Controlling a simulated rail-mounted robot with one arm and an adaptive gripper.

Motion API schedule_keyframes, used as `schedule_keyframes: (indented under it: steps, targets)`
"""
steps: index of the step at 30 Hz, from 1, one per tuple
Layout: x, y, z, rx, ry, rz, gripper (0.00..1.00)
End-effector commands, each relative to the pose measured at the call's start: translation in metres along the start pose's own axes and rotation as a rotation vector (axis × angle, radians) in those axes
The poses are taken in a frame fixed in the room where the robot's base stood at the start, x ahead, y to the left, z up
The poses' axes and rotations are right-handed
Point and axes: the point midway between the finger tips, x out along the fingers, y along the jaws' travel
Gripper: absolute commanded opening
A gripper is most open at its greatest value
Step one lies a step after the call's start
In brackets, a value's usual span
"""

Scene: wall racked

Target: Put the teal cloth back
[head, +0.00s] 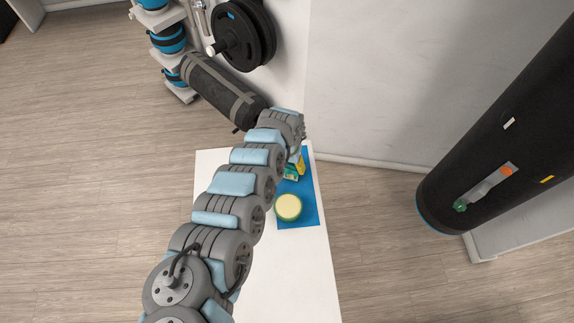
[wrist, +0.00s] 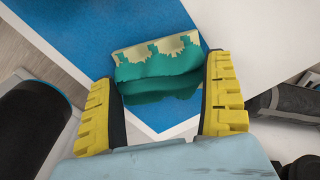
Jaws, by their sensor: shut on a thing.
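The teal cloth (wrist: 160,66) is a folded, wavy teal piece beside a pale yellow, ragged-edged part in the wrist view. It lies between the yellow fingers of my gripper (wrist: 165,92), which are shut on it. In the head view my gripper (head: 299,164) is at the far part of the white table, over the blue mat. A small green bit of the cloth (head: 291,174) shows beside the fingers; my arm hides the rest. I cannot tell whether the cloth touches the mat.
The blue mat (head: 308,212) lies on the white table (head: 300,258). A round pale-yellow and green thing (head: 288,207) stands on the mat, nearer than my gripper. A dark bag (head: 215,88) lies beyond the table; a large black cylinder (head: 500,125) is at right.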

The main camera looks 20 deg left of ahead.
Motion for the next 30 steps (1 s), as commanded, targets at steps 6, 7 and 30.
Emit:
schedule_keyframes:
  steps: [6,7,30]
  targets:
    - [0.004,0.001,0.000,0.001,0.000,0.000,0.49]
    - [0.004,0.000,0.000,0.000,0.000,0.000,0.49]
    - [-0.004,-0.002,-0.001,-0.001,0.003,-0.001,1.00]
